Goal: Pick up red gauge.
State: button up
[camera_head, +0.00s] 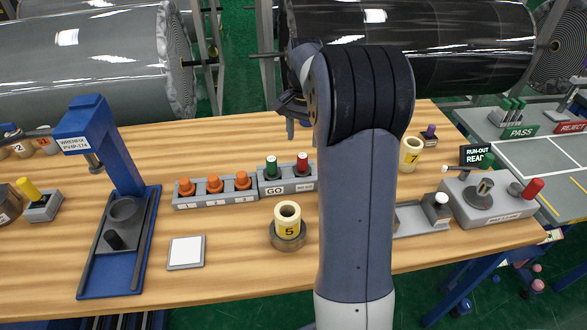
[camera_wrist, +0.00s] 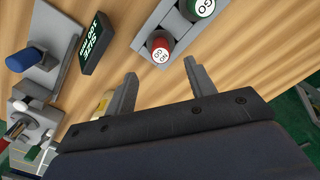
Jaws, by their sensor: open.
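The red gauge (camera_head: 302,162) stands upright in the right slot of a grey holder (camera_head: 286,187), with a green gauge (camera_head: 271,166) beside it on the left. In the wrist view the red gauge (camera_wrist: 160,48) shows its top marked "NO GO", and the green gauge (camera_wrist: 200,8) is at the upper edge. My gripper (camera_head: 298,126) hangs over the table behind the holder, partly hidden by my arm. In the wrist view my gripper (camera_wrist: 161,70) is open and empty, its two fingers apart, with the red gauge appearing just beyond the gap between them.
A rack of orange-topped pieces (camera_head: 214,190) adjoins the holder on the left. A cream roll marked 5 (camera_head: 288,217) stands in front. A blue press (camera_head: 122,190) is at left. A grey fixture with a red knob (camera_head: 490,200) is at right. Bare wood lies behind the holder.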

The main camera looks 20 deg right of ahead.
aim_at(303, 155)
notch_tip(303, 155, down, 9)
jog(key=shift+f+p, duration=0.2)
jog(key=shift+p, duration=0.25)
grip_shut()
dwell(0.5)
